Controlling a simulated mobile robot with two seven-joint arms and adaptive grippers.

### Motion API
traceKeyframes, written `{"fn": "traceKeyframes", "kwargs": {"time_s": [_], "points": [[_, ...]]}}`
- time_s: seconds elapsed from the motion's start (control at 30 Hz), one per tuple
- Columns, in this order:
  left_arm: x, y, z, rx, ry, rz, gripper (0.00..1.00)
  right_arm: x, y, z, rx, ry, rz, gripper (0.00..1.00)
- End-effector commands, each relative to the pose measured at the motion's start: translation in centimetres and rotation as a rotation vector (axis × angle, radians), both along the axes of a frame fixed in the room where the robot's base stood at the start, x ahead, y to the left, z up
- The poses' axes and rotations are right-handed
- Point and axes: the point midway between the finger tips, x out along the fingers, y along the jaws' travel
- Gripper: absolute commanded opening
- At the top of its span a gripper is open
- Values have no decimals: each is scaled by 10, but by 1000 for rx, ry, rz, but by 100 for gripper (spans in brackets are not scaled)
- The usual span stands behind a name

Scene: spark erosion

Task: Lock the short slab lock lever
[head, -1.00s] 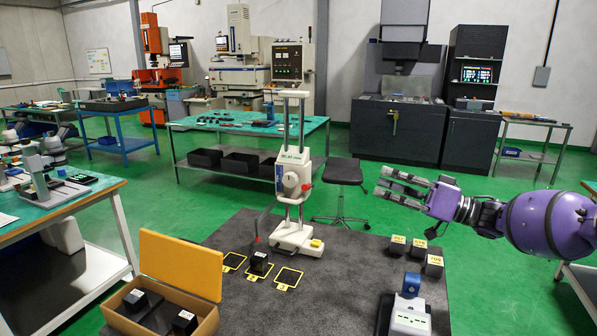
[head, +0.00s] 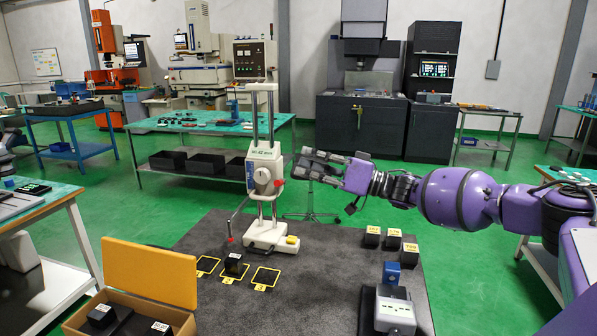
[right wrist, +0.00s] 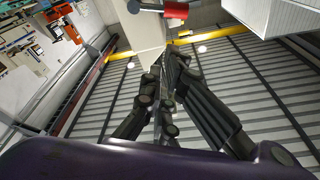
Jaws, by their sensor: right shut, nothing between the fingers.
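A white measuring stand (head: 264,170) with two upright columns stands on the dark mat. Its head carries a grey dial and a small red-tipped lever (head: 279,183) on its right side; I cannot tell for sure that this is the lock lever. My right gripper (head: 299,167) is just right of the head, shut and empty, apparently close to the red tip. The right wrist view shows the shut fingers (right wrist: 168,62) and a red cylinder (right wrist: 175,11) beyond them. My left gripper is out of view.
Black blocks (head: 393,239) stand on the mat's right side. A white device with a blue top (head: 393,306) is at the front right. An open box (head: 150,270) is at front left. A stool (head: 311,214) stands behind.

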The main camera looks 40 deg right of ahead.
Motion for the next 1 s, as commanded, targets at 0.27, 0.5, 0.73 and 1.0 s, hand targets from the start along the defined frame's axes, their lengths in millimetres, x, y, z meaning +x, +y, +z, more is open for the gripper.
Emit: {"fn": "traceKeyframes", "kwargs": {"time_s": [0.27, 0.5, 0.73, 1.0], "points": [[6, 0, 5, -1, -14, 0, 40, 12, 20, -13, 2, 0, 2, 0], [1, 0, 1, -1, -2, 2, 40, 12, 21, -15, 0, 1, 1, 0], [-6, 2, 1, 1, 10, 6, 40, 13, 28, -20, -36, -33, 1, 0], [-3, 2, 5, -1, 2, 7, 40, 11, 32, -25, -122, -99, 1, 0]]}}
